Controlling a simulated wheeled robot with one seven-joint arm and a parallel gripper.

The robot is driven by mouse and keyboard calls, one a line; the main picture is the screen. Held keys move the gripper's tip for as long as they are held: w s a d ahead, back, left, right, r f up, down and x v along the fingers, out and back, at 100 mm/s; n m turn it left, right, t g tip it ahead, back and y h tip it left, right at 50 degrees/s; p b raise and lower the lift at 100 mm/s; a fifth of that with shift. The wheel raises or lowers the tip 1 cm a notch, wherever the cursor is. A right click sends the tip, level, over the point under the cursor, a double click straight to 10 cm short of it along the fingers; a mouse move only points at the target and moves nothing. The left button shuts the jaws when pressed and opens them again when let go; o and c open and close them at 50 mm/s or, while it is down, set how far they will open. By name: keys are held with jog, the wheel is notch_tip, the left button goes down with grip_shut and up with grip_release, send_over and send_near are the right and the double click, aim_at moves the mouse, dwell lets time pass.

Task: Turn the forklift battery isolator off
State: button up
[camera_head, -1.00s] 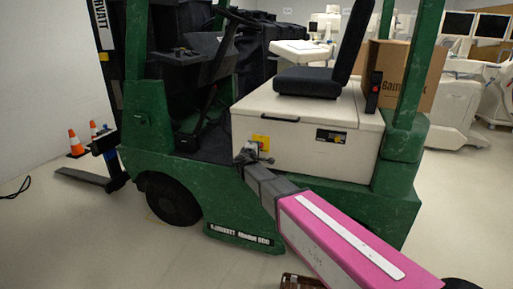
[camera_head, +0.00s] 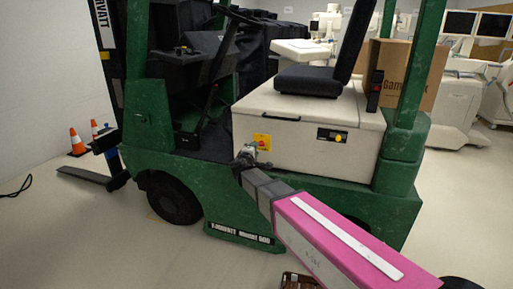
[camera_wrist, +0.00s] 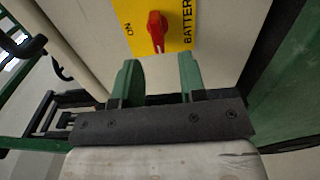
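The battery isolator is a red rotary knob (camera_wrist: 157,32) on a yellow plate (camera_wrist: 180,28) marked "ON" and "BATTERY" in the wrist view. The plate also shows in the head view (camera_head: 262,141), on the cream side panel of the green forklift (camera_head: 235,215). My gripper (camera_wrist: 158,72) has its two green fingers apart with nothing between them. The knob lies just beyond the fingertips, roughly in line with the gap, and apart from them. In the head view my gripper (camera_head: 246,153) is just below and left of the yellow plate.
A black seat (camera_head: 308,82) sits on the cream battery cover (camera_head: 300,145). A cardboard box (camera_head: 405,75) stands behind it. Orange cones (camera_head: 77,142) stand at the left by the fork. A small brown object (camera_head: 300,281) lies on the floor below my arm.

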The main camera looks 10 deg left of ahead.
jog(key=s, duration=0.6)
jog(key=shift+a, duration=0.2)
jog(key=d+f+m+g+h, duration=0.2)
jog(key=d+f+m+g, duration=0.15)
jog(key=d, duration=0.65)
jog(key=d+f+m+g+h, duration=0.2)
jog(key=d+f+m+g, duration=0.15)
jog(key=d, duration=0.65)
jog(key=d+f+m+g+h, duration=0.15)
jog(key=d+f, duration=0.25)
jog(key=d, duration=0.6)
jog(key=s+d+f+m+g+y, duration=0.3)
jog(key=s+d+f+m+g, duration=0.1)
jog(key=s+d, duration=0.3)
jog(key=s+d+f+m+g+y, duration=0.3)
jog(key=s+d+f+m+g, duration=0.1)
jog(key=s+d, duration=0.3)
jog(key=shift+s+d+f+m+g+y, duration=0.2)
jog(key=shift+d+f+m+g+y, duration=0.15)
jog(key=shift+d+g, duration=0.65)
jog(key=shift+d+t, duration=0.2)
jog(key=shift+t, duration=0.05)
